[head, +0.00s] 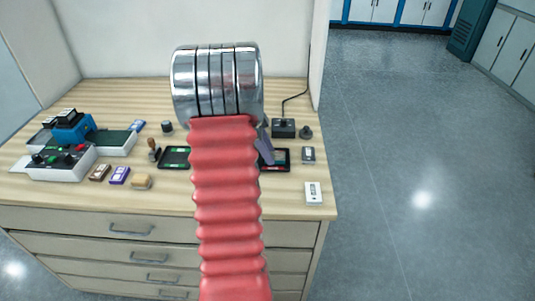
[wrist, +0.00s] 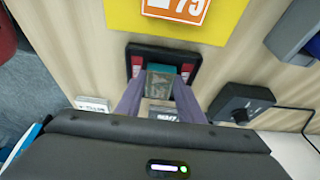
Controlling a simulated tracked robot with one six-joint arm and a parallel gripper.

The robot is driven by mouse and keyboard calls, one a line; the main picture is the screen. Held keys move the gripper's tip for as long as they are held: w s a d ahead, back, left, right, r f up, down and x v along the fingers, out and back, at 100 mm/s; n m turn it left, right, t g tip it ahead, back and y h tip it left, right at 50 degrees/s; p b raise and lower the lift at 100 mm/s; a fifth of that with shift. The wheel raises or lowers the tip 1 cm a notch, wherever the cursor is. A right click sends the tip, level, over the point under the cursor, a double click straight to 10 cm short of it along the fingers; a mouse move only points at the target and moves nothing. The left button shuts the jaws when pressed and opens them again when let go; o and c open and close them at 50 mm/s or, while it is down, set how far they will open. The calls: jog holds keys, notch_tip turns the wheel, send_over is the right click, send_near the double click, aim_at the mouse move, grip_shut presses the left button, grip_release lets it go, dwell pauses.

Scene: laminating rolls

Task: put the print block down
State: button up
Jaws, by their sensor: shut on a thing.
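My gripper (wrist: 164,88) has purple fingers, and they are shut on the print block (wrist: 161,81), a small block with a grey-green face. In the wrist view the block is in front of a black tray (wrist: 160,52) with red and teal parts inside. I cannot tell whether the block touches the tray or hangs above it. In the head view one purple finger (head: 265,147) shows beside the red sleeve of my arm, over the tray (head: 287,154). My arm hides the block there.
A yellow board (wrist: 120,16) with an orange "75" lies beyond the tray. A black knob box (wrist: 240,103) stands to the right. A white labelled block (head: 313,192) and a grey one (head: 308,154) lie near the right edge. A machine (head: 62,162) stands at left.

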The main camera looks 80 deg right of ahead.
jog(key=shift+f, duration=0.1)
jog(key=o, duration=1.1)
jog(key=v, duration=1.2)
jog(key=shift+w, duration=0.1)
jog(key=shift+w, duration=0.1)
